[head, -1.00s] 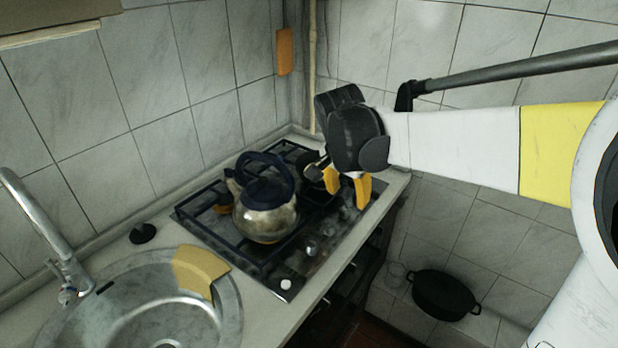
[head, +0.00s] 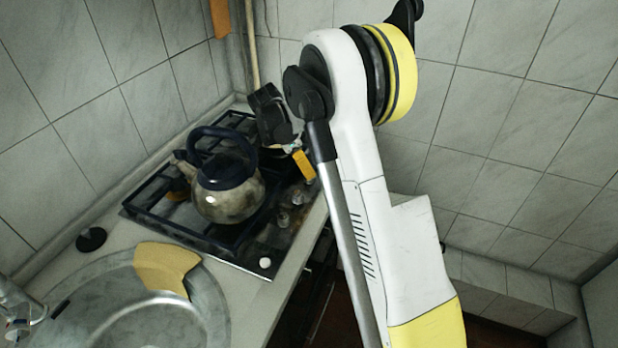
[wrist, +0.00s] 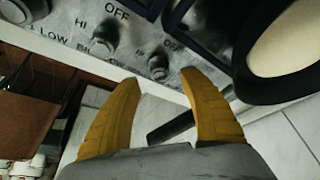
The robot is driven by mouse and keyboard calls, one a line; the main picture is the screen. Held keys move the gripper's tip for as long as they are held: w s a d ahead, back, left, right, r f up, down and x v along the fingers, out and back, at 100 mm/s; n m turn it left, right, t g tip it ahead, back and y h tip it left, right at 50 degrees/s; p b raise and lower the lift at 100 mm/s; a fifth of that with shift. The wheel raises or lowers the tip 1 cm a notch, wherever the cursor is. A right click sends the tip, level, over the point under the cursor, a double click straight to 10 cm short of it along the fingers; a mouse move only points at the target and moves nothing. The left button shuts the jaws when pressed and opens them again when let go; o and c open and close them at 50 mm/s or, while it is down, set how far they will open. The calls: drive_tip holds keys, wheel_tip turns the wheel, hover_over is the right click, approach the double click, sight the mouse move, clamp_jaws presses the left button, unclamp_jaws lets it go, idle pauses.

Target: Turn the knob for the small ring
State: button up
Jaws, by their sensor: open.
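The hob (head: 225,248) has a row of knobs along its front right edge. In the wrist view a small dark knob (wrist: 158,68) sits just beyond and between my fingertips, with OFF and HI printed beside it. Another knob (wrist: 103,40) sits to its left, and a larger one (wrist: 24,8) is at the top left corner. I cannot tell which knob serves the small ring. My gripper (wrist: 160,77) is open, its two yellow fingers apart with nothing between them. In the head view only part of it shows, a yellow finger (head: 304,165) over the hob's far right end.
A kettle (head: 228,196) stands on the hob's grate. A round dark-rimmed thing with a cream face (wrist: 285,48) is close to my right finger. A dark bar (wrist: 170,127) lies below the hob edge. A sink (head: 85,318) with a tan piece (head: 165,268) is at the left.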

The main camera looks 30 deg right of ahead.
drive_tip(key=b+x, duration=0.1)
drive_tip(key=x, duration=0.3)
